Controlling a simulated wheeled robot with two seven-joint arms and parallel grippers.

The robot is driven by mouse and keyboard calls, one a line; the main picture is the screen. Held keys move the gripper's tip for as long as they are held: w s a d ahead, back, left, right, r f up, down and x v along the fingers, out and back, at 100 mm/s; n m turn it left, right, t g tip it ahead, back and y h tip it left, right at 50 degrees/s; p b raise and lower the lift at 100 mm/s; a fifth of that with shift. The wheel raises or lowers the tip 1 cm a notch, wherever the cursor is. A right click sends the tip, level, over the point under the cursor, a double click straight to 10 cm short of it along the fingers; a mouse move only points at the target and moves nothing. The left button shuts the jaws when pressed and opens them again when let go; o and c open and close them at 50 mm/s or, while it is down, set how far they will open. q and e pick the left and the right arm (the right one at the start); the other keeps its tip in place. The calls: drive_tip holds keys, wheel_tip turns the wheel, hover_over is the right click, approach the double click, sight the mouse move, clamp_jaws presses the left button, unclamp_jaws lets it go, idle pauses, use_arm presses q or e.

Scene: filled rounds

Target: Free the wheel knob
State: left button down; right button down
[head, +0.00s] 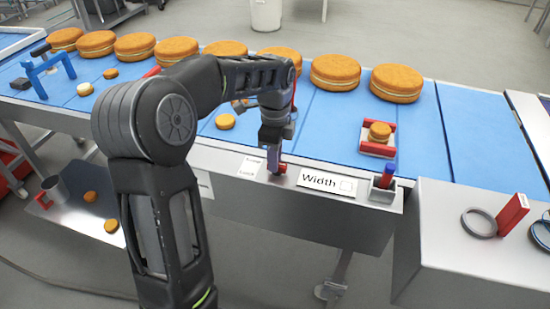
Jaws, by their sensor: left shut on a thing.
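A small red knob (282,169) sits on the metal front ledge of the conveyor, between a small two-line label (250,167) and a "Width" label (326,183). My left gripper (277,160) points down at the knob and is shut on it. The fingers hide most of the knob, so I cannot tell its turn or any wheel under it. My right gripper is not in view.
A grey holder (381,194) with a red and blue piece stands right of the "Width" label. A red-ended cradle (377,150) with a small filled round lies on the blue belt (330,115). Large filled rounds (397,82) line the back. A grey box (450,215) is at right.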

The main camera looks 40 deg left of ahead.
use_arm(q)
drive_tip(key=shift+n, duration=0.5)
drive_tip(key=n, duration=0.3)
drive_tip(key=shift+s, duration=0.1)
drive_tip(key=n, duration=0.5)
drive_tip(key=shift+d+p, duration=0.15)
drive_tip(key=shift+p, duration=0.25)
drive_tip(key=n, duration=0.4)
drive_tip(key=shift+d, duration=0.1)
drive_tip(key=n, duration=0.5)
drive_tip(key=shift+d, duration=0.1)
drive_tip(key=c, duration=1.3)
unclamp_jaws()
